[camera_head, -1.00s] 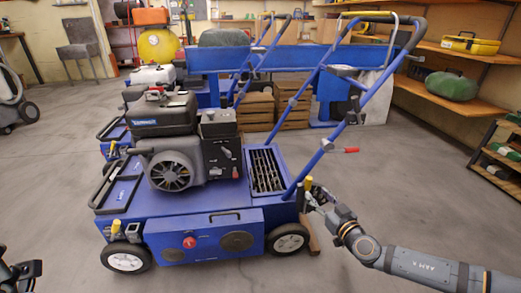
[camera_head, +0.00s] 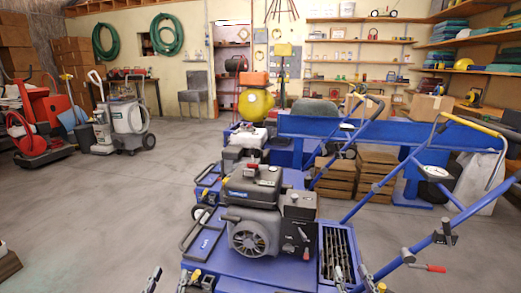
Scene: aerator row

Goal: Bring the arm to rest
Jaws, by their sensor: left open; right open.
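My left gripper (camera_head: 168,281) shows only by its fingertips at the bottom edge, apart and with nothing seen between them, in front of the front-left corner of the blue aerator (camera_head: 222,266). My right gripper (camera_head: 353,279) also shows only by its spread fingertips at the bottom edge, close to the aerator's slotted bay (camera_head: 338,252) and a yellow knob (camera_head: 382,287). Whether it touches either cannot be told. The rest of both arms is out of view. The aerator carries a black engine (camera_head: 255,209) and blue handlebars (camera_head: 412,165).
More blue machines stand behind, with wooden crates (camera_head: 376,170) beside them. A red floor machine (camera_head: 42,124) and a grey-white machine (camera_head: 127,117) stand at the left. Shelves line the back and right walls. The concrete floor at left (camera_head: 100,210) is clear.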

